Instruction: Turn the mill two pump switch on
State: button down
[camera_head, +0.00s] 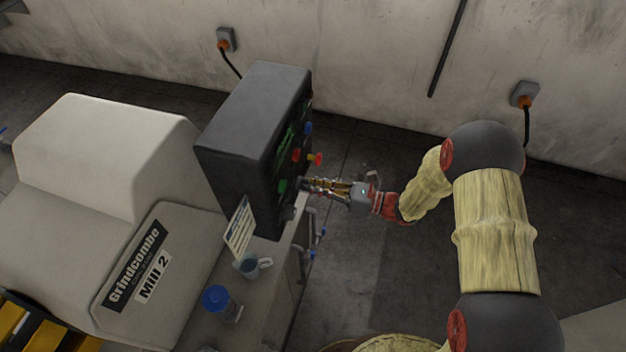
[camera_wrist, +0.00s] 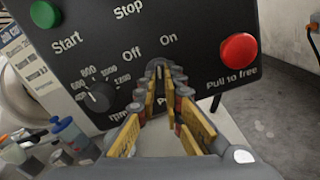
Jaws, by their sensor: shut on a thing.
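The dark control box (camera_head: 245,125) stands on the mill marked Mill 2 (camera_head: 150,275). In the wrist view its panel (camera_wrist: 190,65) carries the words Off and On above a small dark switch knob (camera_wrist: 158,64). My gripper (camera_head: 309,185) reaches the panel from the right. In the wrist view my gripper (camera_wrist: 158,78) has its fingers closed around the switch knob. The fingers hide most of the knob and the label under it, of which a letter P shows. I cannot tell which way the knob points.
A red Pull to free button (camera_wrist: 239,48) is right of the switch. A green Start button (camera_wrist: 44,14) and an rpm dial (camera_wrist: 98,95) are to its left. Floor to the right is clear.

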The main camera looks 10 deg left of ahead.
jog(key=shift+m+p, duration=0.75)
jog(key=shift+m, duration=0.25)
jog(key=c, duration=1.9)
grip_release()
jog(key=shift+d, duration=0.1)
jog(key=d, duration=0.8)
jog(key=s+d, duration=0.1)
jog(key=d, duration=0.2)
jog(key=shift+d, duration=0.4)
